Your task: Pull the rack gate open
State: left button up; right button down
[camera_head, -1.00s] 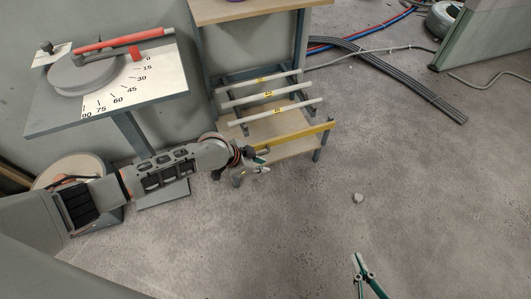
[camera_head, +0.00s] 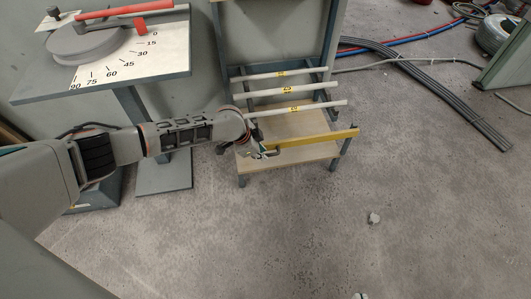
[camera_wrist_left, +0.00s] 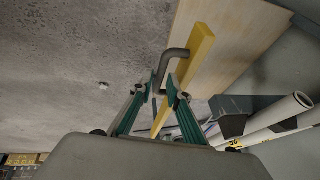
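The rack gate is a yellow bar (camera_head: 310,139) across the front of the low rack, above its wooden bottom shelf. Its grey bent handle (camera_head: 270,153) is at the bar's left end. In the left wrist view the handle (camera_wrist_left: 172,60) stands out from the yellow bar (camera_wrist_left: 197,55). My left gripper (camera_head: 262,151) is at the handle. In the wrist view its green fingers (camera_wrist_left: 161,82) stand apart on either side of the handle, with a small gap showing; firm contact cannot be made out. My right gripper is not clearly visible.
White conduits (camera_head: 290,90) with yellow tags lie across the rack above the gate. A bending table (camera_head: 165,62) with an angle scale stands at left. Grey conduits (camera_head: 440,85) lie on the floor at back right.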

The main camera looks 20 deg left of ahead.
pick_arm(q)
jog(key=shift+w+d+f, duration=0.15)
jog(key=shift+w+f, duration=0.2)
jog(key=shift+f, duration=0.2)
grip_shut()
pick_arm(e)
jog(key=shift+s+a+f+m, duration=0.15)
jog(key=shift+s+a+m, duration=0.15)
jog(key=shift+a+m, duration=0.25)
